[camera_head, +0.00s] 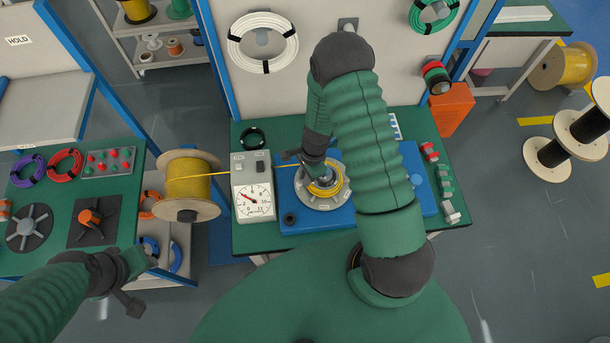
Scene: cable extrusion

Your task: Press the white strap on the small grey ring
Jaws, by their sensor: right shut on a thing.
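The small grey ring (312,201) lies on a blue base plate (295,218) on the middle bench, with a coil of yellow cable (330,190) on it. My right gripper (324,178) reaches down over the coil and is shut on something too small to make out. My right wrist hides part of the ring. I cannot pick out the white strap in this view. My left gripper (130,304) hangs at the lower left, away from the ring; its jaws are too unclear to read.
The yellow cable runs right from a yellow spool (188,182) to the coil, past a white gauge box (252,198). Small green and red parts (446,188) line the bench's right edge. A left bench (122,160) holds cable coils and a button panel.

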